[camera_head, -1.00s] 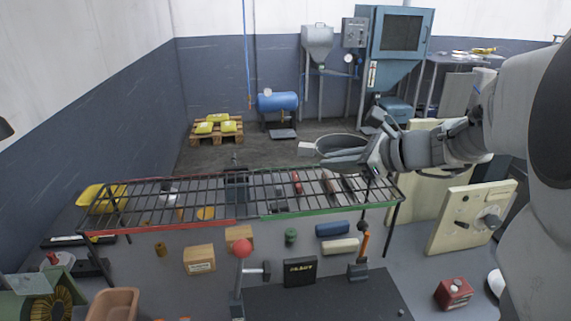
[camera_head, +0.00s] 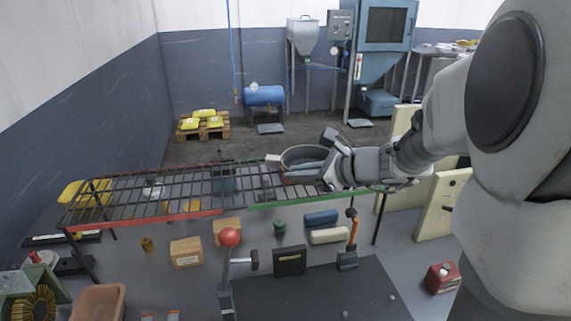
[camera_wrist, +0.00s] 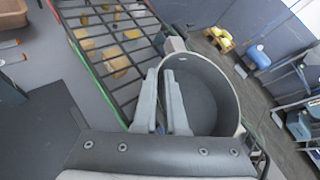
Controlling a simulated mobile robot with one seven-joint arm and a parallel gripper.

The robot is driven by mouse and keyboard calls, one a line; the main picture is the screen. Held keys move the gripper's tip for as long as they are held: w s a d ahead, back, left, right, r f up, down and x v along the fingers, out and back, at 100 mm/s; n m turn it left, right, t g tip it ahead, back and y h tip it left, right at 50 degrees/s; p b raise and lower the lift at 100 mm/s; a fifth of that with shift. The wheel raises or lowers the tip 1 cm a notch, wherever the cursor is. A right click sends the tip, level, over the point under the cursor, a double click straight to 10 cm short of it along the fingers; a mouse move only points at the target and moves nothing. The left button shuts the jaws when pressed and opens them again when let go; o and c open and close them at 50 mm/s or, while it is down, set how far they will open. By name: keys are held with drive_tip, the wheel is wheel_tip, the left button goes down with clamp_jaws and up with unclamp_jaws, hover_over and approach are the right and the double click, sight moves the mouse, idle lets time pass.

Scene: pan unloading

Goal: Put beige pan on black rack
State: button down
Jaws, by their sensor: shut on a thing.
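The pan (camera_head: 306,154) is a round, deep, greyish-beige vessel with a light block-like handle on its left. My gripper (camera_head: 326,167) is shut on the pan's near right side wall. In the wrist view, my gripper's fingers (camera_wrist: 166,80) pinch the wall of the pan (camera_wrist: 212,90), one inside and one outside. The black rack (camera_head: 140,200) is a barred grid with a red front edge at left and a green one at right. The pan is upright or nearly so over the rack's right part, by its back edge. I cannot tell whether it touches the bars.
The rack's left and middle top are clear. Below it stand cardboard boxes (camera_head: 186,252), a red-knobbed lever (camera_head: 229,238) and a yellow bin (camera_head: 85,192). A blue tank (camera_head: 264,96) and a pallet with yellow bags (camera_head: 203,125) stand farther back.

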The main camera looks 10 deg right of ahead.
drive_tip(key=c, duration=1)
unclamp_jaws()
drive_tip(key=shift+f, duration=0.1)
drive_tip(key=shift+o, duration=0.2)
drive_tip(key=shift+r, duration=0.2)
drive_tip(key=shift+s+d+r, duration=0.15)
drive_tip(key=shift+s+d, duration=0.05)
drive_tip(key=p+v, duration=0.1)
drive_tip(key=v, duration=1)
drive_tip(key=shift+p, duration=0.35)
drive_tip(key=shift+s+r, duration=0.1)
